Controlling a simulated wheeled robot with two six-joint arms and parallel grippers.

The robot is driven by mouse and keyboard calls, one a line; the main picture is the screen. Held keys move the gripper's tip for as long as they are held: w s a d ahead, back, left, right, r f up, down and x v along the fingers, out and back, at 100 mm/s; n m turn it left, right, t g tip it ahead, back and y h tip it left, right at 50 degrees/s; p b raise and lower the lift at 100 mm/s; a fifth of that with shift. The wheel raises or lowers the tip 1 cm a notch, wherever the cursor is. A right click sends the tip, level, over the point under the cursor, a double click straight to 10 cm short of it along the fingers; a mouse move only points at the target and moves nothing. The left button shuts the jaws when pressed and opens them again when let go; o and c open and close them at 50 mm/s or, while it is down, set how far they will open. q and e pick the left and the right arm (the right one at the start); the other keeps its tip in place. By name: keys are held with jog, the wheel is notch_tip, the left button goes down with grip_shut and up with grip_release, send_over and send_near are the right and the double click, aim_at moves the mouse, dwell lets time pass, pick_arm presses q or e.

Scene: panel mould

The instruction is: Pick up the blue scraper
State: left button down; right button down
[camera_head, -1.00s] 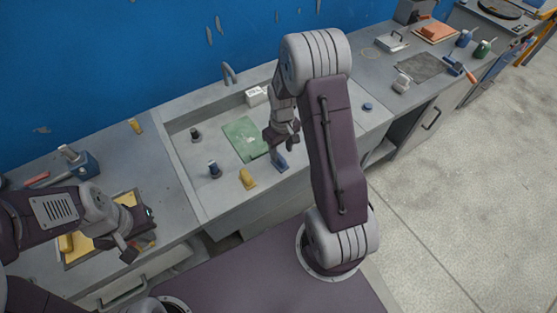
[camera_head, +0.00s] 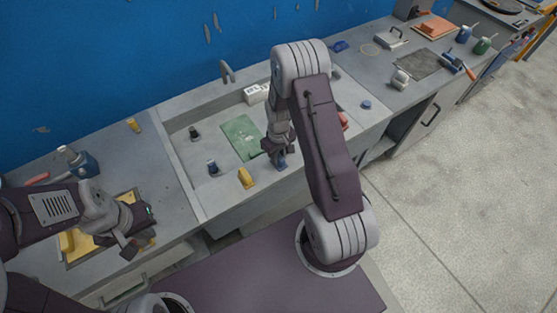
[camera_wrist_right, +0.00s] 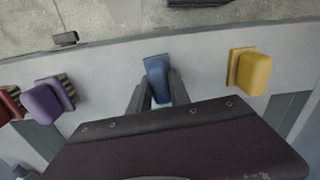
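The blue scraper (camera_head: 281,163) sits on the front rim of the sink, under my right gripper (camera_head: 279,151). In the right wrist view the blue scraper (camera_wrist_right: 157,75) stands between the two fingers of my right gripper (camera_wrist_right: 158,94). The fingers are apart, one on each side of it, and I see no firm grip. Its lower part is hidden behind the fingers and the gripper body. My left gripper (camera_head: 138,243) hangs over the left part of the bench, by a tray; the gap between its fingers is not clear.
A yellow block-shaped tool (camera_head: 246,178) stands left of the scraper on the rim and also shows in the right wrist view (camera_wrist_right: 252,72). A purple one (camera_wrist_right: 48,101) stands on the other side. The sink holds a green sheet (camera_head: 242,137) and dark-topped items (camera_head: 213,168).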

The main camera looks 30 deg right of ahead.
aim_at(279, 158)
jog(key=shift+r, duration=0.1)
jog(key=shift+w+r, duration=0.1)
jog(key=shift+r, duration=0.2)
jog(key=r, duration=0.2)
jog(key=s+r+b, duration=0.1)
jog(key=shift+r, duration=0.4)
jog(key=s+r, duration=0.6)
jog(key=s, duration=0.5)
jog(key=shift+a+r+b, duration=0.25)
jog(key=shift+a+b, duration=0.15)
jog(key=shift+a, duration=0.05)
jog(key=shift+w, duration=0.1)
